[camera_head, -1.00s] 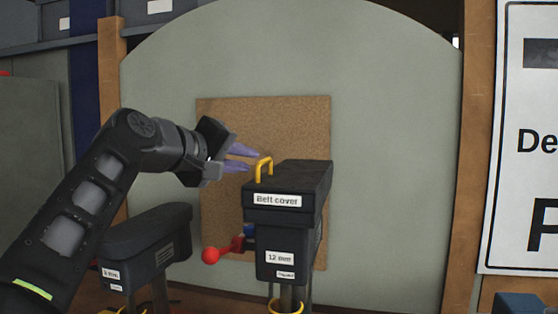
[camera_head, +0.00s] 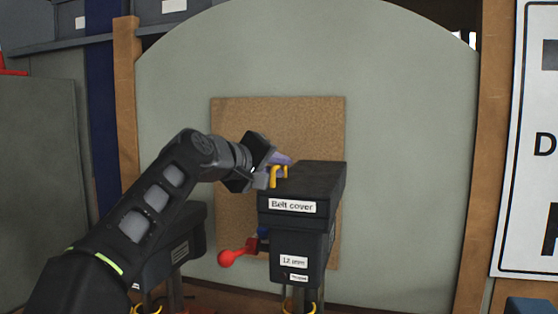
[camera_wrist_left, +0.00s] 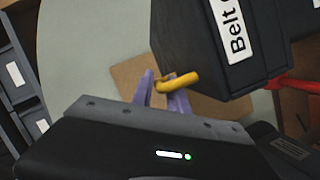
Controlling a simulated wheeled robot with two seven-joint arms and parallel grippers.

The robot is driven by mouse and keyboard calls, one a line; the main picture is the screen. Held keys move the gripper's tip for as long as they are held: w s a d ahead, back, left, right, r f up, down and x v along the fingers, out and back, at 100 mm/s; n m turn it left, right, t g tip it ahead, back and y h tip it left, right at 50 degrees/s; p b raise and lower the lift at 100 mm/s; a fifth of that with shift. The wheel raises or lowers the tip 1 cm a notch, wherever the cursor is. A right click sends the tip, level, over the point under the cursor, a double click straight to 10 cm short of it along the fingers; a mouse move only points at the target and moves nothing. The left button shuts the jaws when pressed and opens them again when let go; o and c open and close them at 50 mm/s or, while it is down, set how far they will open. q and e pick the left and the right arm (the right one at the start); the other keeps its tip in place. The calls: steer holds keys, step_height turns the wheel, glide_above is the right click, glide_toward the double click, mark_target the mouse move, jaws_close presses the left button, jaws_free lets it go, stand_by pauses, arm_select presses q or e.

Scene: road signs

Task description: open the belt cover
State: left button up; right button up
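The belt cover (camera_head: 310,186) is a dark lid with a white "Belt cover" label. It lies closed on the dark drill head (camera_head: 313,256), which has a "12 mm" label. Its yellow handle (camera_head: 285,171) stands at the lid's left side and also shows in the left wrist view (camera_wrist_left: 180,80). My left gripper (camera_head: 279,160) is at the handle from the left. In the left wrist view its purple fingers (camera_wrist_left: 161,92) are apart, with the handle crossing at them; whether they touch it I cannot tell. My right gripper is out of view.
A red-knobbed lever (camera_head: 232,256) sticks out left below the cover. A second dark machine head (camera_head: 176,243) stands at the left, partly behind my arm. A cork board (camera_head: 240,120) is on the grey panel behind. A white sign (camera_head: 530,240) is at the right.

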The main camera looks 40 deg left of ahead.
arm_select(q)
steer(key=shift+w+f, duration=0.1)
steer(key=shift+w, duration=0.1)
steer(key=shift+c, duration=0.2)
jaws_close()
stand_by(1.2)
